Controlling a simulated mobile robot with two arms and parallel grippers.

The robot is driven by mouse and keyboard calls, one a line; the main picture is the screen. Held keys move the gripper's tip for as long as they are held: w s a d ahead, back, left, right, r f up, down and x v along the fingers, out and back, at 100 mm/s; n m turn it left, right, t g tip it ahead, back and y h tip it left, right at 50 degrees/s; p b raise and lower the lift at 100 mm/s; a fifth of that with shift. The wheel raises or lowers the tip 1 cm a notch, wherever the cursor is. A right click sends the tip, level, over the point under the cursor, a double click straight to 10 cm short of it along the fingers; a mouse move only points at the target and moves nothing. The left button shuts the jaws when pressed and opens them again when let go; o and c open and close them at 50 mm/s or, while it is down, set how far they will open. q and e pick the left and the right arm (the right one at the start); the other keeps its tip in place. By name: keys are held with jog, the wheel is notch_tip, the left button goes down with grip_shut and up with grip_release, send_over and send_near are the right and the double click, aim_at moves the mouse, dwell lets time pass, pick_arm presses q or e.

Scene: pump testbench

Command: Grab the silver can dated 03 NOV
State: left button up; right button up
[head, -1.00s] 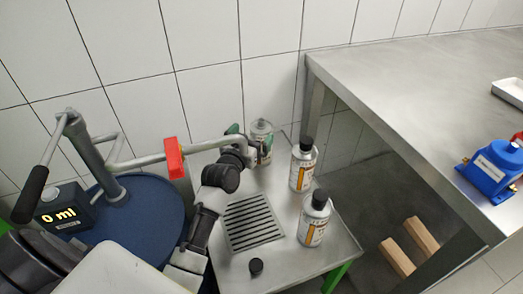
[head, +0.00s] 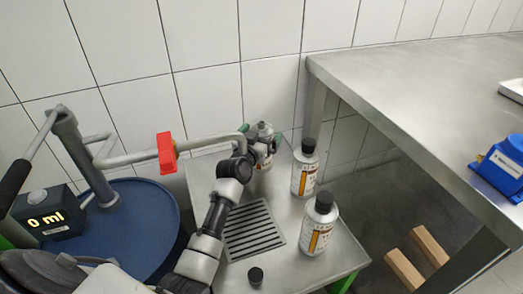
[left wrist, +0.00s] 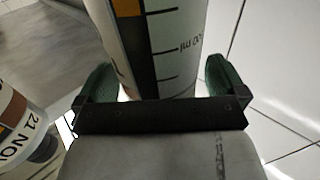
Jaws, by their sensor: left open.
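Three silver cans with white and orange labels stand upright on a small steel table. The back can (head: 264,130) has no black cap on its neck. My left gripper (head: 263,143) is at this can, open, with its green fingers on either side. In the left wrist view the can's body (left wrist: 165,45) fills the space between the fingers; its scale shows, but no date can be read. The middle can (head: 305,168) and the front can (head: 319,224) have black caps. A can with "21 NO" readable (left wrist: 22,125) is at the left of the wrist view. My right gripper is out of view.
A loose black cap (head: 255,276) lies near a drain grate (head: 253,230) on the small table (head: 290,270). A blue drum (head: 130,220) with a pipe and red lever (head: 166,152) stands left. A steel bench (head: 420,100) is at the right.

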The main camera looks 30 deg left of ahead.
pick_arm(q)
jog(key=shift+w, duration=0.15)
jog(key=c, duration=1.7)
jog(key=shift+r, duration=0.15)
jog(key=shift+c, duration=0.6)
